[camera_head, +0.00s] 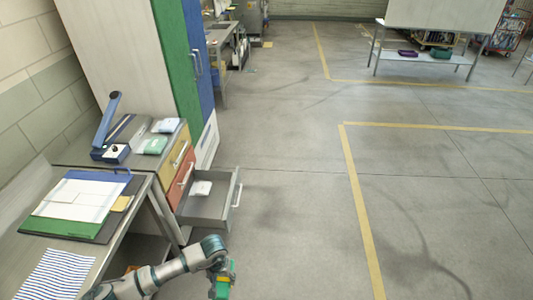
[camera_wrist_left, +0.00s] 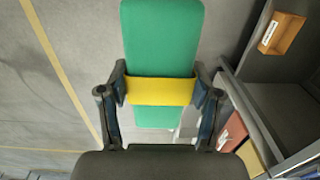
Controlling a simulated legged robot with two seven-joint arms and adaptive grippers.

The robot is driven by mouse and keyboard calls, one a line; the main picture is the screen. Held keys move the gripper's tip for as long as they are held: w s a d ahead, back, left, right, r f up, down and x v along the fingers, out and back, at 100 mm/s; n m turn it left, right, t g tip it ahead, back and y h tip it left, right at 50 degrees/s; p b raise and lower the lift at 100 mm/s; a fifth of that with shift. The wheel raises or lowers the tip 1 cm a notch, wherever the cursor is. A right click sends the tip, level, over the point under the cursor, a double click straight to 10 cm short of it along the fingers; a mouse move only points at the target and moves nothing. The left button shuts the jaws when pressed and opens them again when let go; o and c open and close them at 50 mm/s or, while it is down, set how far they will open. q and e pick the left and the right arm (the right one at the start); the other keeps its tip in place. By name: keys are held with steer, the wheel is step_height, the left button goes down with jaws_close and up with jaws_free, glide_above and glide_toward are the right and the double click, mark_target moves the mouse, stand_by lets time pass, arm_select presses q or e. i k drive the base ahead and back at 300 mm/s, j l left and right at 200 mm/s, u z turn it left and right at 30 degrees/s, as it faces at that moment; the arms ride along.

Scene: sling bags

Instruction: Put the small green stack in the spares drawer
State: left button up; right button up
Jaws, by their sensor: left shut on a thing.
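My left gripper (camera_head: 222,285) is at the bottom of the head view, in front of the cabinet and lower in the picture than the open drawer. It is shut on a green stack with a yellow band, also seen in the left wrist view between the fingers (camera_wrist_left: 160,92). The green stack (camera_wrist_left: 160,40) extends beyond the fingers there. My right gripper is not in view.
The cabinet top holds a green pack (camera_head: 152,146), a white pack (camera_head: 166,125) and a blue-handled device (camera_head: 108,130). A desk with papers (camera_head: 75,198) stands at left. A tall green and blue locker (camera_head: 180,60) stands behind. Floor to the right is clear.

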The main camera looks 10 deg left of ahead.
mark_target(198, 215)
steer(key=i+u, duration=0.15)
steer(key=i, duration=0.3)
steer(key=i+l+u, duration=0.1)
steer(key=i, duration=0.35)
steer(key=i+l+u, duration=0.15)
steer(key=i, duration=0.3)
steer(key=i+l+u, duration=0.1)
steer(key=i+l, duration=0.15)
steer(key=i, duration=0.2)
